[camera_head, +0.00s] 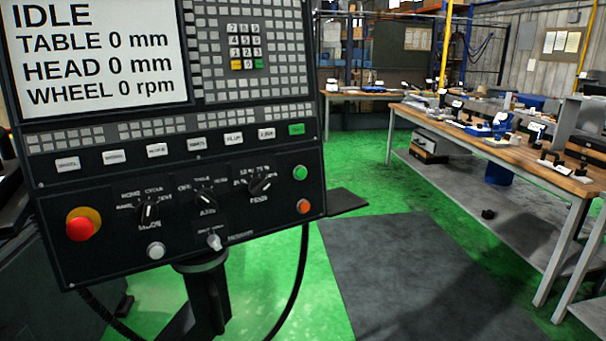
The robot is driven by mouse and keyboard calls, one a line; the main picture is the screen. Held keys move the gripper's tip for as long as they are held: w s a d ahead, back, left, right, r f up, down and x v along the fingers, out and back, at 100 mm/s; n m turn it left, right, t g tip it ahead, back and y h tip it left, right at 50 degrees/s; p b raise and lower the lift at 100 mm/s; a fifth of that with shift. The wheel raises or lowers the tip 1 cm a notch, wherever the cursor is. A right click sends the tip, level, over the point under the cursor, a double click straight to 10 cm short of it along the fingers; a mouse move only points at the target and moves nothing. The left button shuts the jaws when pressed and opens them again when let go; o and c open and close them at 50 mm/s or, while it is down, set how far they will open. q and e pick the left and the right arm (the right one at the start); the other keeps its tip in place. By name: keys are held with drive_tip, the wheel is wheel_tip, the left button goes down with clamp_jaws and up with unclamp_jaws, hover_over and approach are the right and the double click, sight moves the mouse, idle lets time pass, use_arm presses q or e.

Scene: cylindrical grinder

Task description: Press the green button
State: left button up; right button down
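A round green button (300,172) sits near the right edge of the dark control panel (110,200), above an orange button (303,206). The panel's screen (95,55) reads IDLE, TABLE 0 mm, HEAD 0 mm, WHEEL 0 rpm. Neither of my grippers shows in the head view.
A red emergency-stop knob (81,225) and several rotary knobs are on the panel. A black cable hangs below it. A workbench (500,150) with tools stands at right. Green floor and a dark mat (420,275) lie clear between.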

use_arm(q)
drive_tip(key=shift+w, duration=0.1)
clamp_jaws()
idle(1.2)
